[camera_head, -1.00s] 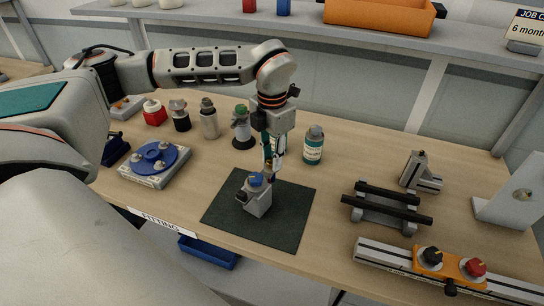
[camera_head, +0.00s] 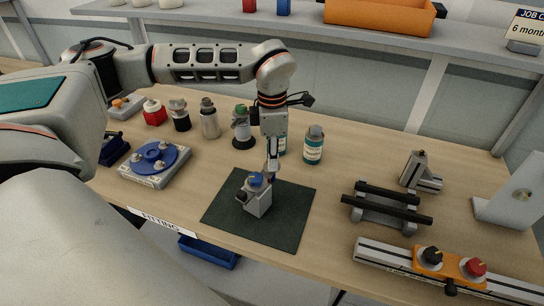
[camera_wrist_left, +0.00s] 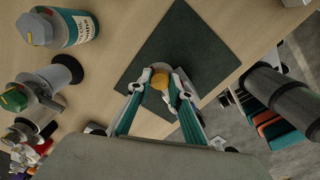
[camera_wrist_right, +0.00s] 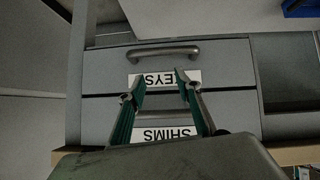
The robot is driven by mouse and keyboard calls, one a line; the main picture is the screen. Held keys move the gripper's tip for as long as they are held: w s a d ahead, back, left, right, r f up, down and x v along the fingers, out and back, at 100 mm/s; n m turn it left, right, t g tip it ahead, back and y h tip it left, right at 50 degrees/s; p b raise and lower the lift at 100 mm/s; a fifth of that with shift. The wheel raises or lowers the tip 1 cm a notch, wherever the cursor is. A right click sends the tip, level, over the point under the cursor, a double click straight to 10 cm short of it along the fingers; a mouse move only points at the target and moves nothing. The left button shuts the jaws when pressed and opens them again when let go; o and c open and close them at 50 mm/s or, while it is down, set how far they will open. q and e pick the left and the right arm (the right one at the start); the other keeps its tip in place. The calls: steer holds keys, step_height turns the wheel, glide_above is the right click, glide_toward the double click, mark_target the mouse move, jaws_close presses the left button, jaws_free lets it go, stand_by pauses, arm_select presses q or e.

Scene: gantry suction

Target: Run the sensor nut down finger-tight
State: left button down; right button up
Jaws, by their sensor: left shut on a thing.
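A small grey block (camera_head: 258,203) with a blue top (camera_head: 256,180) stands on the dark green mat (camera_head: 290,228). My left gripper (camera_head: 271,178) points down at the block's right side, close to the blue top. In the left wrist view, its fingertips (camera_wrist_left: 161,84) are shut on a round brass-coloured piece (camera_wrist_left: 159,79), seen end-on, which looks like the sensor nut. Its thread and what lies under it are hidden. My right gripper (camera_wrist_right: 160,88) is open and empty in front of grey drawers (camera_wrist_right: 215,55), outside the head view.
Several bottles stand behind, one teal-labelled (camera_head: 313,146). A blue round fixture (camera_head: 160,158) is at left. A black-barred cradle (camera_head: 387,204) and a rail with an orange plate (camera_head: 450,265) are at right. The mat's right half is clear.

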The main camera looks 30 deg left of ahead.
arm_select(q)
steer(key=shift+r, duration=0.1)
steer(key=c, duration=1.8)
jaws_free()
step_height(320, 180, up, 12)
